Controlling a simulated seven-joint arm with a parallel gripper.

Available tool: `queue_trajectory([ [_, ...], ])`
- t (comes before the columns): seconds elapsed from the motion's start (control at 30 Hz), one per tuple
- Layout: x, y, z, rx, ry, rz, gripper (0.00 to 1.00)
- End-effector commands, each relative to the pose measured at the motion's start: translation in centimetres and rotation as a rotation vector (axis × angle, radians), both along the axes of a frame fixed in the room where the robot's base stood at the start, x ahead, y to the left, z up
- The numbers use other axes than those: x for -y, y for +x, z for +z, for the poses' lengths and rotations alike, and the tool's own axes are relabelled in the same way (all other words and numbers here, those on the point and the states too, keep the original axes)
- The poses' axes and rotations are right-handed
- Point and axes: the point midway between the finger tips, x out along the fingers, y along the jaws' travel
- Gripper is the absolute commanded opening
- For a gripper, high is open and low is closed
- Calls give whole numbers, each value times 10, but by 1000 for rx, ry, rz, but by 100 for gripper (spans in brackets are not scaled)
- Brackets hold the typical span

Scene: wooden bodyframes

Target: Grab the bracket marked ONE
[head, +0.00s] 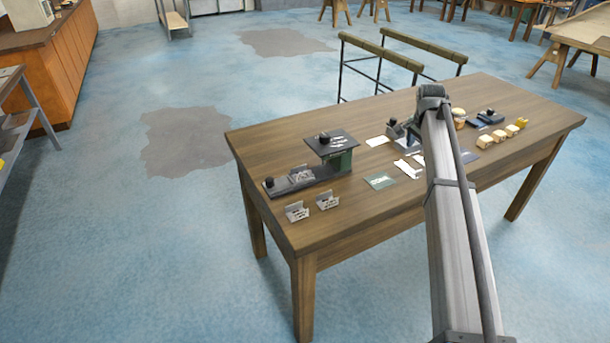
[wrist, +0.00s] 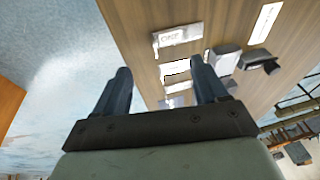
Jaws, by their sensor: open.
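A light grey metal bracket (wrist: 178,37) with lettering that reads ONE lies on the wooden table, near its edge, in the wrist view. My gripper (wrist: 160,75) is open and empty; its two dark fingers stand apart below the bracket in that picture, not touching it. In the head view two small grey brackets stand near the table's front left corner, a left one (head: 296,212) and a right one (head: 327,200). Their marks are too small to read there, so I cannot tell which is ONE. My fingers cannot be made out in the head view.
A dark raised stand (head: 331,143) and a flat grey fixture with a black knob (head: 300,178) are behind the brackets. The table's (head: 350,222) front strip is mostly clear.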

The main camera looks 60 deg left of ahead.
Motion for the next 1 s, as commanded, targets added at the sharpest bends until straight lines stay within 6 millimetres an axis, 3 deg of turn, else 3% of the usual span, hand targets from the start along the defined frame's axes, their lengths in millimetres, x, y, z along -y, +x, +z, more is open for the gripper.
queue_trajectory([
  [0.03,-33,-22,24,-4,13,8,72],
  [0.1,-62,-55,42,-23,17,7,72],
  [0.3,-127,-165,58,-107,-16,5,72],
  [0.5,-164,-268,52,-188,-85,0,72],
  [0.6,-174,-304,48,-214,-114,-3,72],
  [0.8,-181,-339,44,-237,-147,-8,72],
  [1.0,-181,-342,31,-240,-152,-9,72],
])
